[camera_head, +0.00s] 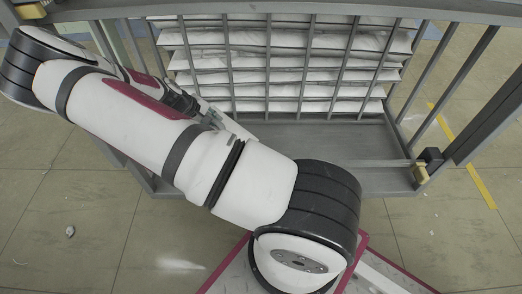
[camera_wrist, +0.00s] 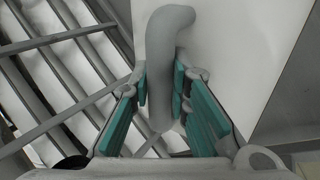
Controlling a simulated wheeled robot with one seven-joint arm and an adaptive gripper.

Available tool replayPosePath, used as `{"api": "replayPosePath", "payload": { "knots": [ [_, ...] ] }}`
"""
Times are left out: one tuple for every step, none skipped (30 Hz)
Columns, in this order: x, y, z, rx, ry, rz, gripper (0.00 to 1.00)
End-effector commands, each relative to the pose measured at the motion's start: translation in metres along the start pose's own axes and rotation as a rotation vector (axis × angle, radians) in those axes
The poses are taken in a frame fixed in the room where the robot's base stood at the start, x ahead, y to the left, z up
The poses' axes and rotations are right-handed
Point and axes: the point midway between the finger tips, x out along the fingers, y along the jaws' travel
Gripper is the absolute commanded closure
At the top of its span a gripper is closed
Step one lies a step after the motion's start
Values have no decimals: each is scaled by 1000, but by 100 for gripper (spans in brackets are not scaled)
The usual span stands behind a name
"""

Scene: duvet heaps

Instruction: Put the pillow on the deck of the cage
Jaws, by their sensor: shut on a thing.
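My gripper (camera_wrist: 167,90) has its teal-padded fingers closed around a grey, curved handle (camera_wrist: 172,20). The handle stands against a smooth white panel (camera_wrist: 240,50). In the head view my gripper is mostly hidden behind my arm, at the left front of the grey metal cage. The cage's flat grey deck (camera_head: 330,142) is bare where it shows, below the stacked white bedding (camera_head: 290,76). The bedding lies in several layers behind grey bars. I cannot make out a separate pillow in either view.
A grey rail (camera_head: 300,8) crosses the top of the cage. Upright bars (camera_head: 455,80) stand at its right side, with a dark and yellow fitting (camera_head: 428,163) at the front right corner. The tiled floor (camera_head: 85,235) at the left is largely clear.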

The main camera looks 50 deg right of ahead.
Motion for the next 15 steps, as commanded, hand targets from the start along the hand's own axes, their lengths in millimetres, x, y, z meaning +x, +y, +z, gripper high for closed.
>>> {"api": "replayPosePath", "payload": {
  "knots": [
    [1, 0, 0, 0, 1, 0, 100],
    [1, 0, 0, 0, 1, 0, 100],
    [3, -2, 0, 0, 1, 0, 100],
    [5, -3, 0, 0, 1, 0, 100],
    [7, -5, 0, 0, 0, 0, 100],
    [12, -8, 0, -1, 0, 0, 100],
    [16, -11, 0, -2, 0, 0, 100],
    [20, -14, 0, -3, -1, 1, 100],
    [27, -18, 0, -3, -1, 1, 100],
    [32, -21, 0, -2, -1, 0, 100],
    [36, -24, 0, -2, -1, 0, 100],
    [42, -28, 0, -3, -1, 1, 100],
    [46, -31, 0, -2, -1, 1, 100],
    [49, -33, 0, -1, -1, 0, 100],
    [52, -35, 0, -1, 0, 0, 100]
  ]
}}
